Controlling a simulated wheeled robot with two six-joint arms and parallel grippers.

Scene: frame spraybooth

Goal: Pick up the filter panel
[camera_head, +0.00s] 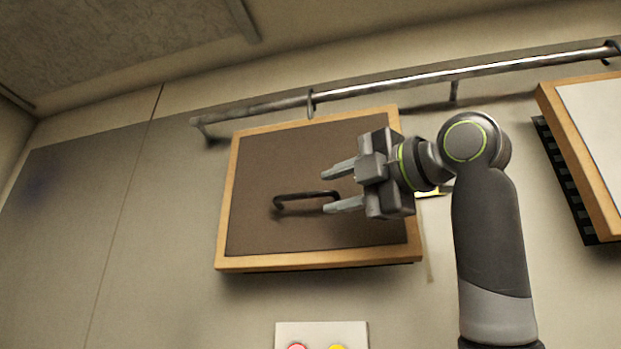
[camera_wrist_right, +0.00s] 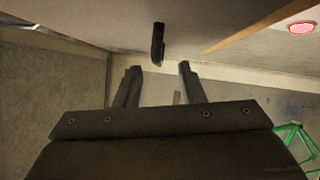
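The filter panel (camera_head: 300,235) is a dark brown board in a light wooden frame. It is on the wall below a metal rail, slightly tilted in the head view. A dark bar handle (camera_head: 292,197) stands out from its middle. My right gripper (camera_head: 325,191) is open, its two fingers pointing left near the right end of the handle. In the right wrist view the handle (camera_wrist_right: 158,45) shows nearly end-on, between the fingers sideways and just past the tips. I cannot tell whether the fingers touch it. My left gripper is not in view.
A metal rail (camera_head: 400,82) on brackets runs above the panel. Another wood-framed panel (camera_head: 590,140) is at the right edge. A white plate (camera_head: 320,330) with red and yellow buttons is below. A green tube frame (camera_wrist_right: 292,140) shows in the wrist view. The wall at left is clear.

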